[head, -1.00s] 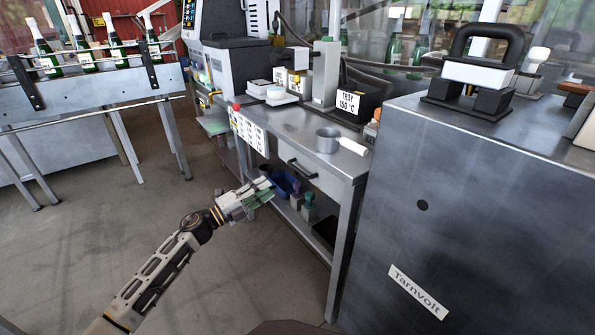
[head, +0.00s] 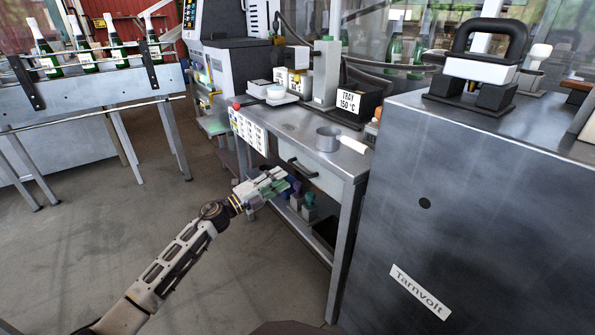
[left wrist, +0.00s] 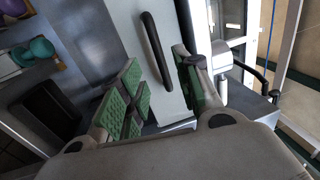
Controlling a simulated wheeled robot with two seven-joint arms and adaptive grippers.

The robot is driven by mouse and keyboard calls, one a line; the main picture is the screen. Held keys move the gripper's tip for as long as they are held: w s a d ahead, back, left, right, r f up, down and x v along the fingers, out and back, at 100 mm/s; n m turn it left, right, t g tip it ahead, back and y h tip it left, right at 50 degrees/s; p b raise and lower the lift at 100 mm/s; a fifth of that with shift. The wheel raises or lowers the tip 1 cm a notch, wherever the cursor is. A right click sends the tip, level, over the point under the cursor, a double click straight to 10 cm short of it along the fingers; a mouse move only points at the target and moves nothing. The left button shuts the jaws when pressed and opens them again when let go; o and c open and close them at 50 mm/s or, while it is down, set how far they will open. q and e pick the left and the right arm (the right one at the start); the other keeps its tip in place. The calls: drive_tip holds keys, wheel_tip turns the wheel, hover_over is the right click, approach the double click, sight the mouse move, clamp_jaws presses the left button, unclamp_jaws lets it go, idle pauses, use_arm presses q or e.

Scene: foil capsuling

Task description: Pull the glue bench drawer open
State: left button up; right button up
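The glue bench drawer (head: 326,181) has a pale front under the bench top and looks closed. Its dark bar handle (head: 303,169) is on the front. My left gripper (head: 278,184) is just left of and below the handle, apart from it. In the left wrist view my left gripper (left wrist: 165,92) is open, with green pads on both fingers. The handle (left wrist: 157,52) lies ahead, in line with the gap between the fingers, on the pale drawer front (left wrist: 126,22). My right gripper is not in view.
On the bench top (head: 290,125) stand a grey pot (head: 328,139) with a pale handle and a black tray box (head: 363,106). A large metal cabinet (head: 450,200) stands close on the right. The floor at left is clear.

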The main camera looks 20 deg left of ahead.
sight(298, 168)
use_arm(q)
drive_tip(key=shift+b+x, duration=0.75)
drive_tip(key=shift+x, duration=3.2)
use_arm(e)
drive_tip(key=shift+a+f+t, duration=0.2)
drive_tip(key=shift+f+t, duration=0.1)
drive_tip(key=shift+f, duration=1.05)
use_arm(q)
drive_tip(key=shift+c, duration=0.3)
clamp_jaws()
drive_tip(key=shift+f, duration=0.1)
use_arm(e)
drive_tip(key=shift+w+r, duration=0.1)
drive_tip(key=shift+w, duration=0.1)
